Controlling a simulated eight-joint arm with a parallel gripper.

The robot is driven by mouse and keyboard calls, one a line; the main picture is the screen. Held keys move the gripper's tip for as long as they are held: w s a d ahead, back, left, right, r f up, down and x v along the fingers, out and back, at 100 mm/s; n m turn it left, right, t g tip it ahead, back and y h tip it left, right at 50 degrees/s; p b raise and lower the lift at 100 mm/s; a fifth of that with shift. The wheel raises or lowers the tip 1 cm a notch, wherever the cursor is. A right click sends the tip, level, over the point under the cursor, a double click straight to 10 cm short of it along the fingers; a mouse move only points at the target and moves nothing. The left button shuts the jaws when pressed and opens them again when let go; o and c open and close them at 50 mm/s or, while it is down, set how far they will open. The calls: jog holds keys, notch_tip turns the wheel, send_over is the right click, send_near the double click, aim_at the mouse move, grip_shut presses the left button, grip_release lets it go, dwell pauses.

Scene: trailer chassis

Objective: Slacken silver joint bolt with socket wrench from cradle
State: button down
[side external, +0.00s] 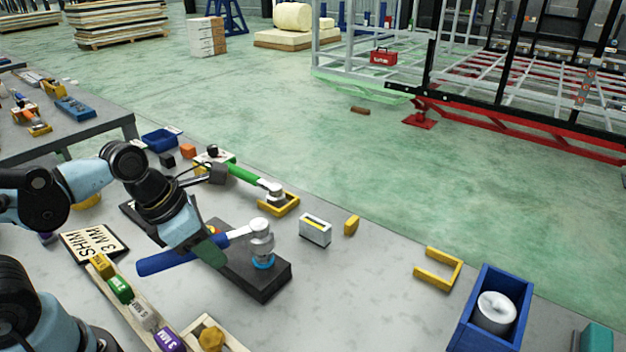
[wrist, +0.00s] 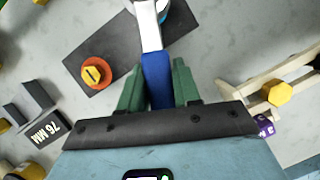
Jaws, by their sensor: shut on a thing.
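A socket wrench with a blue handle (side external: 165,262) and a silver head (side external: 261,232) reaches over a dark block (side external: 262,282). My gripper (side external: 208,247) is shut on the blue handle, which also shows between the green fingers (wrist: 158,84) in the wrist view. The head stands upright above a blue ring (side external: 263,262) on the block; whether the socket is seated cannot be told. The silver joint bolt is hidden under the head. In the wrist view a yellow bolt (wrist: 92,74) in an orange ring sits on the same block. A green-handled wrench (side external: 243,174) rests at a yellow cradle (side external: 291,203).
A white box (side external: 315,230), a yellow bracket (side external: 457,268) and a blue bin (side external: 524,289) with a silver cylinder stand to the right. A wooden rack (side external: 133,317) with coloured pieces lies in front, near a shim sign (side external: 92,243). Bare table lies right of the block.

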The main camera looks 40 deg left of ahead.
jog(key=shift+r, duration=1.5)
jog(key=m, duration=0.2)
jog(key=w+r+m+g+h, duration=0.1)
jog(key=m, duration=0.1)
jog(key=r+m+h, duration=0.1)
jog(key=m, duration=0.1)
jog(key=shift+w+a+r+g, duration=0.1)
jog(key=shift+w+a+g, duration=0.1)
jog(key=shift+a+g, duration=0.1)
jog(key=w+a+r+m+g+y, duration=0.1)
jog(key=w+r+m+g+y, duration=0.1)
jog(key=m, duration=1)
jog(key=w+a+r+m+g+y, duration=0.1)
jog(key=w+m+g, duration=0.3)
jog(key=m, duration=0.9)
jog(key=shift+a+r+g+y, duration=0.25)
jog(key=shift+r+g+y, duration=0.15)
jog(key=shift+r+g, duration=0.25)
